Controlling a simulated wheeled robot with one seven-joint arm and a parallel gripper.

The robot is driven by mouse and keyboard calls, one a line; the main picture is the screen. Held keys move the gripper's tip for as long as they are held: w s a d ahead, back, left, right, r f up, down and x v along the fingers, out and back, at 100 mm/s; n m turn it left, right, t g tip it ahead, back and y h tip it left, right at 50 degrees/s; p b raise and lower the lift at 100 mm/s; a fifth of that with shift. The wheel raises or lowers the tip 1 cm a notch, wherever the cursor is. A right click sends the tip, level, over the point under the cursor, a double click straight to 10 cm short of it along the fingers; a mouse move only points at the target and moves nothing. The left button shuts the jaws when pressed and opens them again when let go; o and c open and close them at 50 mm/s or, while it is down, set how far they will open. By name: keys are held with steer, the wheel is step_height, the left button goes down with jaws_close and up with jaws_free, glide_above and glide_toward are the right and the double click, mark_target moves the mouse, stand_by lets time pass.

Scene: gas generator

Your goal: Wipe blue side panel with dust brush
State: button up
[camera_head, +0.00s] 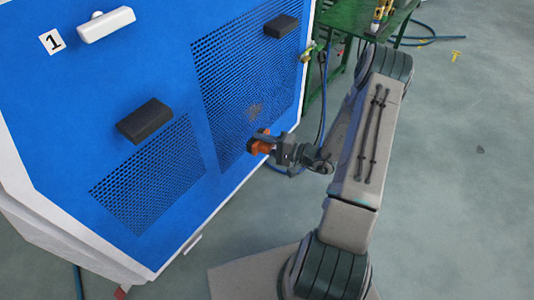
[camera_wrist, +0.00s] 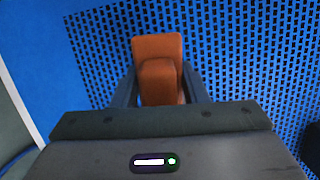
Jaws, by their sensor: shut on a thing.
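The blue side panel (camera_head: 175,67) fills the left of the head view, with a large perforated vent (camera_head: 230,70) and a smaller perforated vent (camera_head: 150,175).
Two black handles (camera_head: 146,120) (camera_head: 281,26) and a white handle (camera_head: 106,24) stick out from the panel. A green table (camera_head: 345,17) with bottles stands behind at the right. Blue hoses lie near it. Grey floor (camera_head: 460,180) is open to the right.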

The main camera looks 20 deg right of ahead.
mark_target(247, 122)
steer(key=shift+w+d+f+m+t+h+b, duration=0.2)
steer(key=shift+d+f+m+t+h, duration=0.1)
steer(key=shift+d+f+t, duration=0.15)
steer(key=shift+w+d+f+m+t+h+b, duration=0.2)
steer(key=shift+d+f+m+t, duration=0.15)
steer(key=shift+d+t, duration=0.15)
steer(key=shift+w, duration=0.15)
steer(key=shift+w+d+x, duration=0.15)
steer(key=shift+x, duration=1.25)
steer(key=shift+w+d+x, duration=0.15)
steer(key=shift+x, duration=1.3)
steer(key=shift+x, duration=1)
steer(key=shift+w+d, duration=0.15)
steer(key=shift+d, duration=0.05)
steer(key=shift+w+d+b, duration=0.45)
steer(key=shift+w+d, duration=0.1)
steer(key=shift+d, duration=0.3)
steer(key=shift+w+d+b, duration=0.4)
steer(key=shift+w+d, duration=0.2)
steer(key=shift+d, duration=0.25)
